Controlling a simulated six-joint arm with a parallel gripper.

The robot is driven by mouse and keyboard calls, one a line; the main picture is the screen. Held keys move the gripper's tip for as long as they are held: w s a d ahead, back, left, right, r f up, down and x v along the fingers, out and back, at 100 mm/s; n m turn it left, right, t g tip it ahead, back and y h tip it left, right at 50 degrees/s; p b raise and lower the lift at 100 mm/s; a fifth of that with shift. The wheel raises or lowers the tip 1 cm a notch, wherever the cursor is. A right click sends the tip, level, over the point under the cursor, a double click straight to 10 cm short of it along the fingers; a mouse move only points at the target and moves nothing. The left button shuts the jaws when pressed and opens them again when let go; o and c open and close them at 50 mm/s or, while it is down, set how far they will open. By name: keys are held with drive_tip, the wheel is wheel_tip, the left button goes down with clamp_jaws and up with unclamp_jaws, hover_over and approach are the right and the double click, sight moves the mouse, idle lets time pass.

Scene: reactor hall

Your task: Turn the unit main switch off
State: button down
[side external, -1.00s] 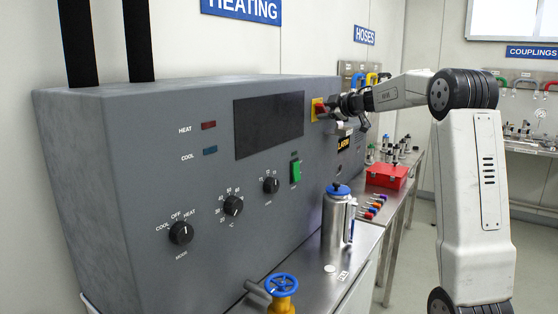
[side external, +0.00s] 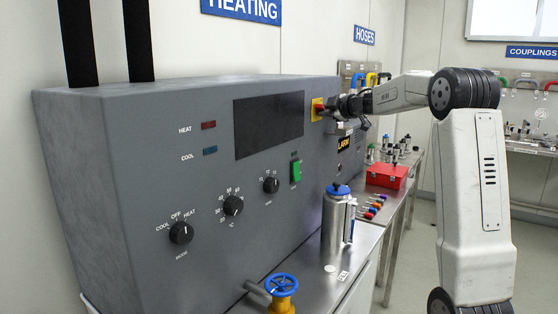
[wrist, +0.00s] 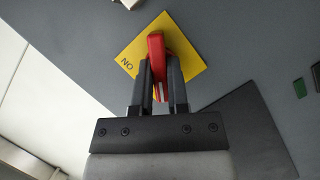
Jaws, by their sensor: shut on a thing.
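The main switch has a red handle (wrist: 156,48) on a yellow plate (wrist: 187,53) marked ON, seen in the wrist view. In the side external view the yellow plate (side external: 317,110) is at the upper right of the grey unit's front, with the red handle (side external: 320,107) on it. My gripper (wrist: 160,75) is shut on the red handle, one finger on each side of it. In the side external view my gripper (side external: 335,108) reaches the switch from the right and hides part of it.
The grey unit (side external: 150,150) carries a dark screen (side external: 268,124), a green switch (side external: 296,171) and several black knobs. A steel canister (side external: 337,220) and a blue-wheeled valve (side external: 281,285) stand below. A red box (side external: 386,176) is on the bench behind.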

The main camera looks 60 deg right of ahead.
drive_tip(key=shift+f+n+t+h, duration=0.1)
drive_tip(key=shift+n+t+h, duration=0.35)
drive_tip(key=shift+n, duration=0.9)
drive_tip(key=shift+f+n+t+h, duration=0.1)
drive_tip(key=shift+n+t+h, duration=0.35)
drive_tip(key=shift+n, duration=0.9)
drive_tip(key=c, duration=0.6)
unclamp_jaws()
drive_tip(key=shift+s+a, duration=0.1)
drive_tip(key=shift+s, duration=0.1)
drive_tip(key=shift+v, duration=3.75)
drive_tip(key=shift+a, duration=0.1)
